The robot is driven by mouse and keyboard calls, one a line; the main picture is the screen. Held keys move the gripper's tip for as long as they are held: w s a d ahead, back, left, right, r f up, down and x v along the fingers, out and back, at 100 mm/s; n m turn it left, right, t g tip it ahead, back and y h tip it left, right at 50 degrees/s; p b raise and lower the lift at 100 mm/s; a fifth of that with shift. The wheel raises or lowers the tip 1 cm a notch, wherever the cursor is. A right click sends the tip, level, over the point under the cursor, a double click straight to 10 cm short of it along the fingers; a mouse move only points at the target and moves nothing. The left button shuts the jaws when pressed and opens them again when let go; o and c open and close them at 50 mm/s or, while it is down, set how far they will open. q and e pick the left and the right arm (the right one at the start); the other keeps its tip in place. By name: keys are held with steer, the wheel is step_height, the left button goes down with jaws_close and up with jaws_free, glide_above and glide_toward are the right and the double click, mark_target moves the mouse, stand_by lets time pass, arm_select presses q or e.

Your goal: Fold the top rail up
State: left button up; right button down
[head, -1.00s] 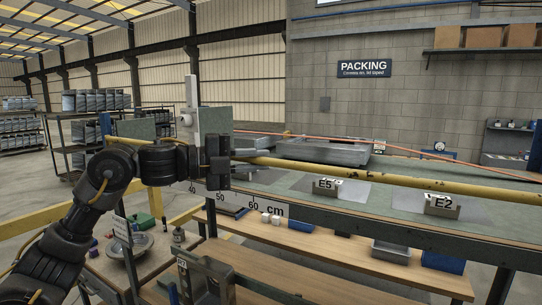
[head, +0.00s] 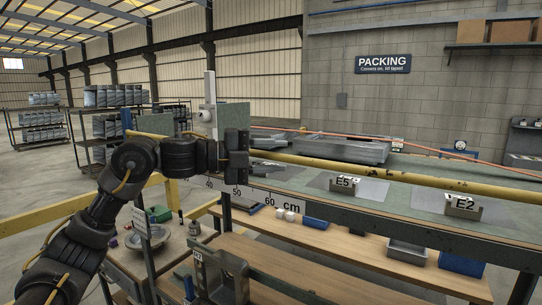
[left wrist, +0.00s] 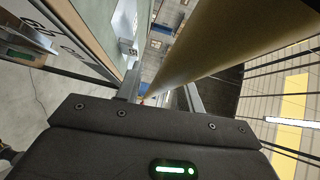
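The top rail (head: 385,176) is a long yellow bar running above the front edge of the bench, lying roughly level. It also crosses the left wrist view (left wrist: 215,45) diagonally, wide at the upper right and narrowing toward the fingers. My left gripper (head: 240,154) is at the left part of the visible rail and hides a piece of it. In the left wrist view its two fingers (left wrist: 164,95) stand apart, with a gap between them. I cannot tell whether they touch the rail. My right gripper is out of view.
The bench top carries blocks marked E5 (head: 343,186) and E2 (head: 462,205) and a grey metal tray (head: 345,150). A wooden shelf (head: 330,240) with small boxes lies below. A grey upright post (head: 211,95) stands behind the gripper.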

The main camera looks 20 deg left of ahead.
arm_select(q)
steer(key=b+v, duration=0.5)
steer(key=v, duration=0.5)
steer(key=shift+s+a, duration=0.2)
steer(key=shift+a, duration=0.1)
